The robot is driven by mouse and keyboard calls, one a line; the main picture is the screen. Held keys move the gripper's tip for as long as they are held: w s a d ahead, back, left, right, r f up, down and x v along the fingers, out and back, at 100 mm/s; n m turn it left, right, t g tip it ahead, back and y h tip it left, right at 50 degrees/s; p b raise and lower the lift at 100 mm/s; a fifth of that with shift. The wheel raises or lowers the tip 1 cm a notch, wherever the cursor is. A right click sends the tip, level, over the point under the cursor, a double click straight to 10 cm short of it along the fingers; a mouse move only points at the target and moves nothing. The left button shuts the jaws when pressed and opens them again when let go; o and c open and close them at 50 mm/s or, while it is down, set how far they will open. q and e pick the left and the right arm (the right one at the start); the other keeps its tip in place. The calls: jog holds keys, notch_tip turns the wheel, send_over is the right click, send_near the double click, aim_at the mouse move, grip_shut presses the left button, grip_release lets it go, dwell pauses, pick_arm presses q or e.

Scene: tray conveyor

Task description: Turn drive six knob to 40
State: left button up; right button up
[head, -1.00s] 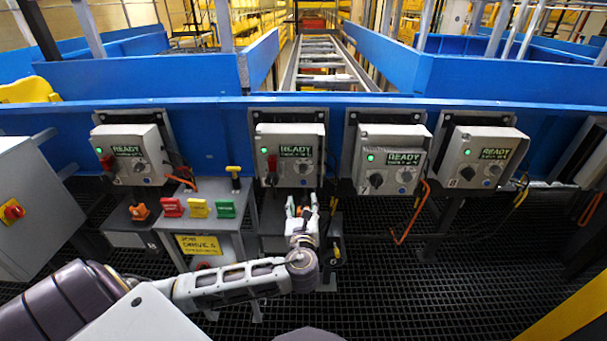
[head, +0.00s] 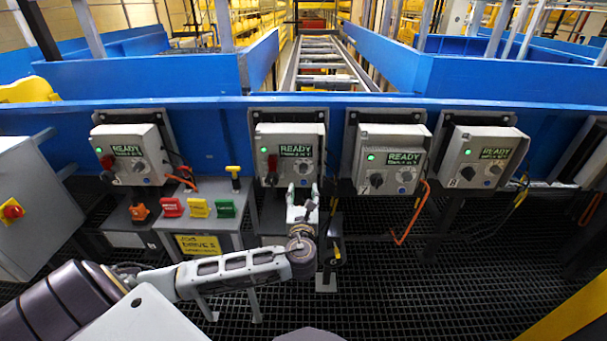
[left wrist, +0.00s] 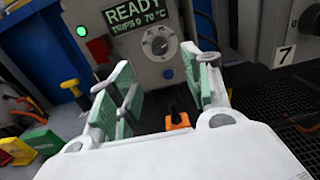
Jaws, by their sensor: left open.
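The grey drive box (head: 287,144) in front of my left gripper is second from the left. Its green display reads READY and, in the left wrist view, TRIPS @ 70 °C. Its round grey knob (left wrist: 158,42) with a pale dial is below the display; it also shows in the head view (head: 306,166). The dial numbers are too small to read. My left gripper (head: 303,190) is open, empty and just below and in front of the knob. In the left wrist view its green-padded fingers (left wrist: 157,88) are spread, with the knob beyond the gap. My right gripper is not in view.
A red switch (head: 272,163) sits left of the knob. The box to the right (left wrist: 297,25) is marked 7. Other similar boxes line the blue beam (head: 220,115). A stand with coloured tags (head: 198,208) is lower left. An orange cable (head: 408,215) hangs at right.

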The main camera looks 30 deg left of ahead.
aim_at(303, 173)
pick_arm(q)
jog(key=b+x, duration=0.1)
jog(key=x, duration=0.8)
jog(key=shift+w+a, duration=0.1)
jog(key=shift+w, duration=0.2)
jog(key=shift+w+a, duration=0.35)
jog(key=shift+w, duration=0.15)
jog(key=shift+w+a+b, duration=0.15)
jog(key=shift+w+b, duration=0.1)
jog(key=shift+b, duration=0.05)
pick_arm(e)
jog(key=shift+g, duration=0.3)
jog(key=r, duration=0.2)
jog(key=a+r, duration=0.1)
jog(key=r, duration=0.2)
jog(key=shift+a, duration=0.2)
pick_arm(q)
jog(key=c, duration=0.9)
jog(key=shift+c, duration=0.7)
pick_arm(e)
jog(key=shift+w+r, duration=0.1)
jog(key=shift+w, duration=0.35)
